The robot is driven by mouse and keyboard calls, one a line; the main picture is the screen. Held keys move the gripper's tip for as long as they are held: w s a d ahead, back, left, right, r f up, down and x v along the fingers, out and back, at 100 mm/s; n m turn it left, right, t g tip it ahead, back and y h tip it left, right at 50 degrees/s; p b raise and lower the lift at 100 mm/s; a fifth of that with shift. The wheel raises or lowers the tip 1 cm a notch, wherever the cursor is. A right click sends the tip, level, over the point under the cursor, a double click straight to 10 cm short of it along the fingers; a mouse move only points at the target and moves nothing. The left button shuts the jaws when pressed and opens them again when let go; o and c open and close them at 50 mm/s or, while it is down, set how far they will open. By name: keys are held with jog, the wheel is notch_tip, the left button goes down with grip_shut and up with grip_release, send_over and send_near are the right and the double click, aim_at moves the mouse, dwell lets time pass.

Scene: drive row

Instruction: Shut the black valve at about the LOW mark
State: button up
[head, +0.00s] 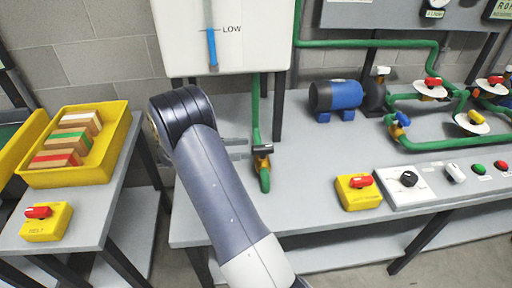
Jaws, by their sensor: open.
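The white tank (270,45) stands on dark legs at the back of the bench. A green pipe (255,110) comes down from the tank to the black valve (263,149), which has a dark handle and a brassy body. My gripper (240,149) is open, just left of the valve, with its fingers pointing right towards it. My arm hides part of the gripper. I cannot tell whether a finger touches the handle.
A blue pump (336,96) and green pipework with coloured valves stand right. A yellow switch box (357,193) and a control panel (428,183) line the front edge. Left, a side table carries a yellow crate (113,155) and a yellow box (47,222).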

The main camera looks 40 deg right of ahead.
aim_at(263, 146)
jog(key=v, duration=0.4)
jog(key=x, duration=1.1)
jog(key=shift+a, duration=0.1)
dwell(0.3)
